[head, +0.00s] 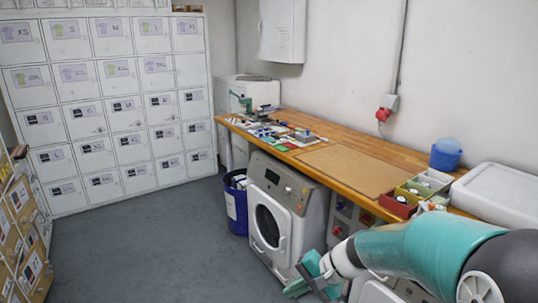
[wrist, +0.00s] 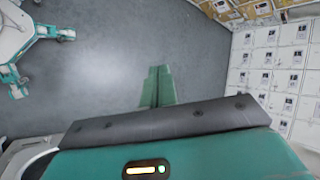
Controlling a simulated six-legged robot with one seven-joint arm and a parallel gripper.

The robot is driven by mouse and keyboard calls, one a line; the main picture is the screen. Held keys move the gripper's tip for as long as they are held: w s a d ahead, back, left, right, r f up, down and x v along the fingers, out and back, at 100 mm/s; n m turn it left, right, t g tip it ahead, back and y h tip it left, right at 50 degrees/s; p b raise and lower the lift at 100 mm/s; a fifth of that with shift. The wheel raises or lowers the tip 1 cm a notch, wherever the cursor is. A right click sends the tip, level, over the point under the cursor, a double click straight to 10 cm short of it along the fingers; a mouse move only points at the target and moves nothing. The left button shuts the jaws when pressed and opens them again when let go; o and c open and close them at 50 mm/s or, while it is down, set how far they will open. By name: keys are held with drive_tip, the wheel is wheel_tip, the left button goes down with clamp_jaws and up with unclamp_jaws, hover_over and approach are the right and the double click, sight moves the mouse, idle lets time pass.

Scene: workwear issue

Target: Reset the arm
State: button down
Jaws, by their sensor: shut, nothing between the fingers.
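My gripper (head: 318,278) is at the lower middle of the head view, at the end of my teal arm, in front of the washing machine (head: 285,207). In the wrist view its two green fingers (wrist: 157,84) lie side by side and closed, with nothing between them, above bare grey floor. The arm reaches in from the lower right of the head view and hides part of the cupboard fronts under the workbench.
A wooden workbench (head: 300,160) runs along the right wall, with small items, coloured bins (head: 393,203) and a blue tub (head: 446,153). A blue bin (head: 236,205) stands beside the washer. White lockers (head: 128,95) line the back. The floor (head: 150,250) is clear.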

drive_tip(key=s+d+r+n+t+h, duration=0.2)
drive_tip(key=s+d+r+h, duration=0.2)
drive_tip(key=s, duration=0.5)
drive_tip(key=s+d+r+n+t+h, duration=0.2)
drive_tip(key=s+d+r+n+h, duration=0.1)
drive_tip(key=s+r, duration=0.4)
drive_tip(key=s+d+h, duration=0.1)
drive_tip(key=s+d, duration=0.1)
drive_tip(key=shift+s+d+r+h, duration=0.15)
drive_tip(key=shift+d+r+h, duration=0.15)
drive_tip(key=shift+d+r, duration=0.1)
